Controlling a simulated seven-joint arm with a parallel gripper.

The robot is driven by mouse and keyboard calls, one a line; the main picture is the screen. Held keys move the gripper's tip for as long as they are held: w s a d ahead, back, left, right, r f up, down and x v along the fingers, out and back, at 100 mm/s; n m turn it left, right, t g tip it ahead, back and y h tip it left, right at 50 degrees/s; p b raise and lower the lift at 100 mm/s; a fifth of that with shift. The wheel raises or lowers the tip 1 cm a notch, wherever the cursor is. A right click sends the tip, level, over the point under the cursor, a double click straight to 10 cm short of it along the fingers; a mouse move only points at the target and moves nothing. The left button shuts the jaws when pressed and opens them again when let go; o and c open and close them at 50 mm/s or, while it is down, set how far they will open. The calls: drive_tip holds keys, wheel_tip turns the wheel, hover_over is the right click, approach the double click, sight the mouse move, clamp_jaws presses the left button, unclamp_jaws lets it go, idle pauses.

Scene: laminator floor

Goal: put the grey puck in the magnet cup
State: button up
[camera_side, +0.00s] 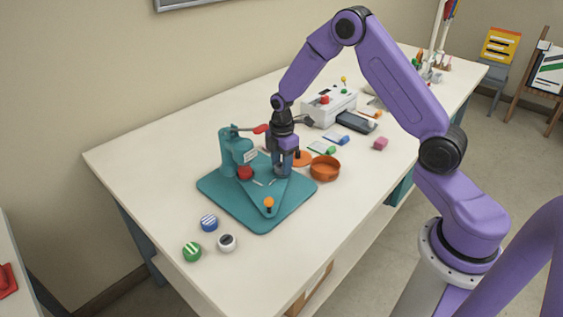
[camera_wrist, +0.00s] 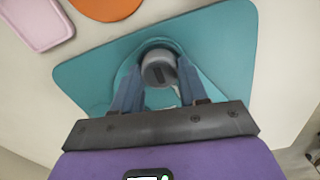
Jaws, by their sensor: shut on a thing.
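My gripper (camera_side: 284,172) points down over the teal press base (camera_side: 262,222). In the wrist view, a grey puck (camera_wrist: 158,68) with a dark bar on its face sits between the fingertips (camera_wrist: 158,84), and my gripper is shut on it. A rounded teal rim (camera_wrist: 181,47) lies around or below the puck; whether this is the magnet cup, and whether the puck touches it, I cannot tell. In the side view the fingers hide the puck.
The press post (camera_side: 228,152) with its red-handled lever stands left of my gripper. A red round part (camera_side: 245,173) and an orange knob (camera_side: 269,202) are close by. An orange bowl (camera_side: 325,169) is at right. Striped discs (camera_side: 209,222) lie in front. A white machine (camera_side: 328,107) stands behind.

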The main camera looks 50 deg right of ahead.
drive_tip(key=shift+f, duration=0.1)
drive_tip(key=o, duration=1)
drive_tip(key=shift+o, duration=0.2)
wheel_tip(320, 180, up, 12)
drive_tip(key=shift+s, duration=0.1)
